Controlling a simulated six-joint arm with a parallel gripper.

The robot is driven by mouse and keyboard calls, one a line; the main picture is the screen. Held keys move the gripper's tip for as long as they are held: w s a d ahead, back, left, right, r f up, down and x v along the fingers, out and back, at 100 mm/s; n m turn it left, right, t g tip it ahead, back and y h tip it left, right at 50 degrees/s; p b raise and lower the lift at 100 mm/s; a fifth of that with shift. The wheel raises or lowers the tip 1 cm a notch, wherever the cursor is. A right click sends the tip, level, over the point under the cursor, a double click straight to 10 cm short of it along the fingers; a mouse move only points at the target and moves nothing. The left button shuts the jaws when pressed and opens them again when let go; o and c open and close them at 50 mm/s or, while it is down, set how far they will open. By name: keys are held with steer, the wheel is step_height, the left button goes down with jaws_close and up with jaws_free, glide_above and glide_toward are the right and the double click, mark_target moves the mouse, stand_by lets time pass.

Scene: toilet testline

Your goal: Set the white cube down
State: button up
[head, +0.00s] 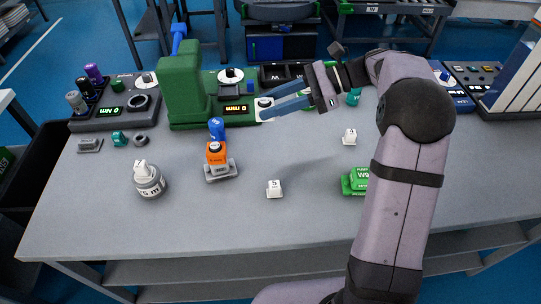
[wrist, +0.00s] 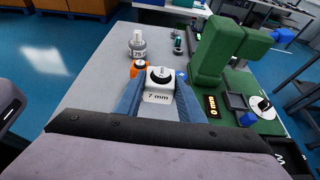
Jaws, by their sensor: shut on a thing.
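My gripper (head: 273,107) is shut on a white cube (head: 264,113), held at the tips of its two blue fingers. In the wrist view the cube (wrist: 157,97) is marked "7 mm" and has a round dark and white top. In the head view the cube appears in front of the green machine (head: 183,90) and its display. Whether it touches anything below cannot be told. Two other white cubes stand on the grey bench (head: 310,225): one at the front middle (head: 275,190), one farther right (head: 349,137). Another white piece (head: 141,170) sits on a grey cylinder.
The grey cylinder (head: 150,187) stands at the front left. An orange block (head: 216,154) on a grey base and a blue piece (head: 217,128) stand left of centre. A green block (head: 355,181) is partly behind my arm. The bench's front middle is mostly clear.

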mark_target(277, 157)
steer(key=shift+s+d+f, duration=0.15)
steer(key=shift+d+f, duration=0.1)
steer(key=shift+f, duration=2.25)
steer(key=shift+s+d+f, duration=0.15)
steer(key=shift+d+f, duration=0.05)
steer(key=shift+f, duration=2.25)
steer(key=shift+s+d+f, duration=0.15)
steer(key=shift+d+f, duration=0.1)
steer(key=shift+f, duration=2.25)
steer(key=shift+f, duration=0.1)
steer(key=o, duration=1.1)
steer(key=shift+d, duration=0.15)
steer(key=b+v, duration=0.1)
steer(key=v, duration=1)
steer(key=shift+d+r, duration=0.25)
steer(key=shift+d, duration=0.1)
